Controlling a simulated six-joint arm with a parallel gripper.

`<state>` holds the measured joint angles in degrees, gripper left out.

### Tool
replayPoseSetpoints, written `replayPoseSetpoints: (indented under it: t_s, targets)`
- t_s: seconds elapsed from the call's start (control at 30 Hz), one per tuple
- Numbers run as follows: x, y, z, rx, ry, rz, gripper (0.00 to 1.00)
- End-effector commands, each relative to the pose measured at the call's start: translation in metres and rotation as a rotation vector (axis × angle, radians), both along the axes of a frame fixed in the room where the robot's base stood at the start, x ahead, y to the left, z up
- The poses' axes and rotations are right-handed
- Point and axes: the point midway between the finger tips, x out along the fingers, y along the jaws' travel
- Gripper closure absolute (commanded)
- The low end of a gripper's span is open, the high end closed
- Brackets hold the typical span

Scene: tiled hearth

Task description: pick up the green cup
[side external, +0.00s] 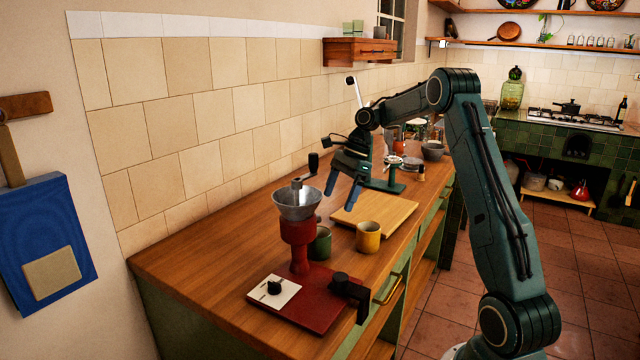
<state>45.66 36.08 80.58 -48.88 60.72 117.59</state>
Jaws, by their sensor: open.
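The green cup (321,243) stands on the wooden counter, just behind and to the right of the red grinder, which hides part of it. A yellow cup (368,237) stands to its right, a short gap away. My gripper (342,196) is open and empty, pointing down above the counter. In the picture its fingers are above and slightly right of the green cup, apart from it. How far it is from the cup in depth I cannot tell.
The red grinder (298,232) with a metal funnel and crank stands beside the green cup. A wooden board (376,213) lies behind the cups. Bowls and a dark green stand (383,185) are farther back. The counter's left part (200,262) is clear.

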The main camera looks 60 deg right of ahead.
Motion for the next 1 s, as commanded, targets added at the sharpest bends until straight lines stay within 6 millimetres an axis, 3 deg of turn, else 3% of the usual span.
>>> replayPoseSetpoints:
  t_s: [0.37, 1.0]
  targets:
    - [0.002, 0.001, -0.007, 0.004, 0.004, 0.000, 0.17]
    - [0.016, 0.027, -0.078, 0.003, 0.003, 0.001, 0.17]
